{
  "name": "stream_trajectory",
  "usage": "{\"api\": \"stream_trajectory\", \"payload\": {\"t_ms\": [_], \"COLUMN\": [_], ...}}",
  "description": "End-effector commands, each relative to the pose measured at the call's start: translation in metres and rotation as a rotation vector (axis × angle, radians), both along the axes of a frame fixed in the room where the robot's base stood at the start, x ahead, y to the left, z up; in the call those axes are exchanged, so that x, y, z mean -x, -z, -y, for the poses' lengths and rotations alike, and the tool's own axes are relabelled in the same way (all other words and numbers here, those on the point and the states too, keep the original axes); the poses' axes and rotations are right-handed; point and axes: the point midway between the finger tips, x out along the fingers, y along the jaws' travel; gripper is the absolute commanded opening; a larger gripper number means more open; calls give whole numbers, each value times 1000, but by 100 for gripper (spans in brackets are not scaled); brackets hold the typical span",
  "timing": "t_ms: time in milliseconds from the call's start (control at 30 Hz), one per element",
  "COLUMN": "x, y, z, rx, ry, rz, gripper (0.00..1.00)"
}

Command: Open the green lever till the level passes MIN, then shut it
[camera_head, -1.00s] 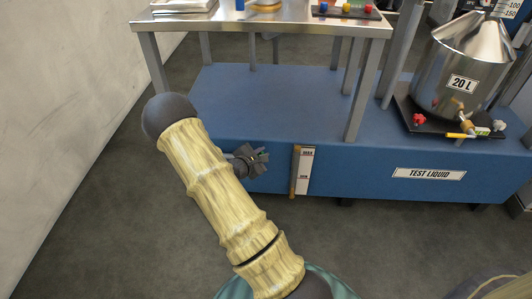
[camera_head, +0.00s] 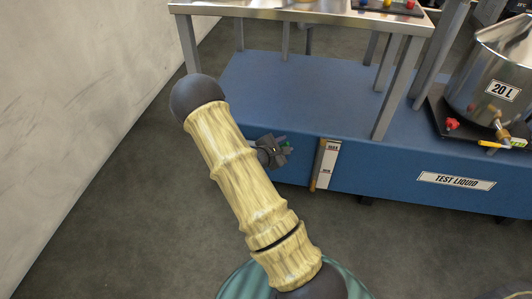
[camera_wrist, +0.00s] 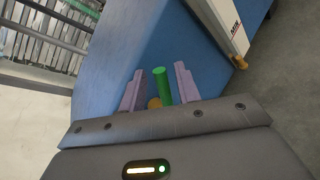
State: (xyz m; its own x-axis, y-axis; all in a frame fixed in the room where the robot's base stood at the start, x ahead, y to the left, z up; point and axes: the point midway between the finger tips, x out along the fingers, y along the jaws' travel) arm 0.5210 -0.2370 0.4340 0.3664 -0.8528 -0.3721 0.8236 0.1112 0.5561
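The green lever (camera_wrist: 160,85) stands between the two fingers of my gripper (camera_wrist: 158,88) in the wrist view, with a visible gap on each side. A brass-coloured part (camera_wrist: 154,103) shows at its lower end. In the head view my gripper (camera_head: 275,152) is at the blue bench's front face, and only a bit of green (camera_head: 286,143) shows beside it. A white level gauge (camera_head: 329,160) marked MAX and MIN is to its right. The MIN end of the gauge (camera_wrist: 222,24) also shows in the wrist view. The liquid level cannot be read clearly.
The blue bench (camera_head: 300,95) carries a TEST LIQUID label (camera_head: 456,181). A steel 20 L tank (camera_head: 500,75) with red and yellow taps stands at right. A steel table (camera_head: 300,16) stands over the bench. A pale wall (camera_head: 70,90) is at left; the floor in front is clear.

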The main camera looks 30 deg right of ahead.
Motion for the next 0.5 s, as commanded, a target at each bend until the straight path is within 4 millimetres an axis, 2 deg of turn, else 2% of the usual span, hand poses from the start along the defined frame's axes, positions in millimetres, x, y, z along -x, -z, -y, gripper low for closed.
{"api": "stream_trajectory", "payload": {"t_ms": [500], "x": [36], "y": [-42], "z": [-87], "rx": [0], "ry": [-5], "rz": [-1], "gripper": [33]}}
